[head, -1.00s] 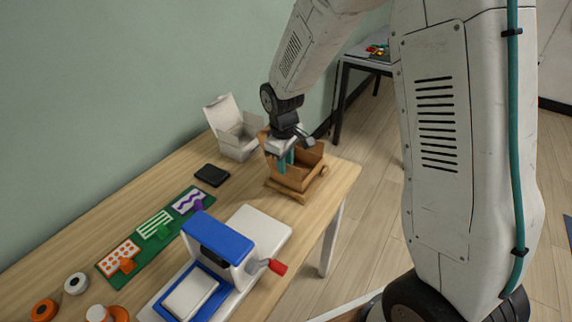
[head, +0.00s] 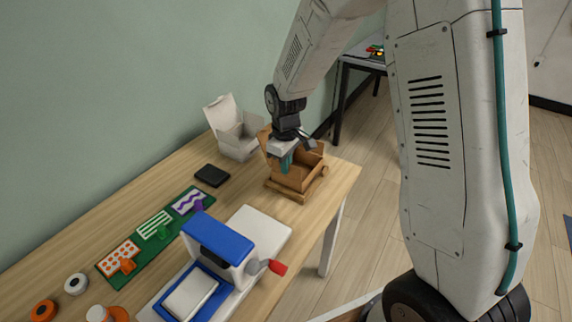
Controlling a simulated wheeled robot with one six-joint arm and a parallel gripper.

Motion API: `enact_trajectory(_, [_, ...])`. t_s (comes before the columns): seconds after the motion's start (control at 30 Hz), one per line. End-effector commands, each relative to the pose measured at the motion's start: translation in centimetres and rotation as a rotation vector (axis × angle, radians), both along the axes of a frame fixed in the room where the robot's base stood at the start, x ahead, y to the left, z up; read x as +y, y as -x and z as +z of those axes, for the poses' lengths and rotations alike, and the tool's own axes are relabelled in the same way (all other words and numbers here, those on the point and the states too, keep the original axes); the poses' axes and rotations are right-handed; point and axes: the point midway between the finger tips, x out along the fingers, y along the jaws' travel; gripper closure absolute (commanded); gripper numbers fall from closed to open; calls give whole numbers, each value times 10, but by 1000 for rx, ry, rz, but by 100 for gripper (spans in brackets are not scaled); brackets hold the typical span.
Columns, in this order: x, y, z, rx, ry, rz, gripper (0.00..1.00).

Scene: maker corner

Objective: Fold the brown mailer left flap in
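The brown mailer (head: 297,181) is an open cardboard box near the far right end of the wooden table. A flap stands up at its back left, partly hidden behind my wrist. Other flaps show near its right side. My gripper (head: 286,162) points down at the left part of the mailer, with its teal fingers over or at the box opening. Whether the fingers touch a flap, and whether they are apart, is too small to tell.
An open white box (head: 236,140) stands behind the mailer, left of it. A black flat case (head: 212,175) lies nearby. A blue and white press (head: 217,240) with a red-ended handle stands in front. A green board (head: 157,228) with colored pieces lies left.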

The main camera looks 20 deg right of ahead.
Motion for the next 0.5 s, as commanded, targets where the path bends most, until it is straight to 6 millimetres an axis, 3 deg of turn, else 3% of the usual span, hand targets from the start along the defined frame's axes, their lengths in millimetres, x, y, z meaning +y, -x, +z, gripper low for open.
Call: enact_trajectory(0.5, [-16,-11,-4,236,-328,-4,100])
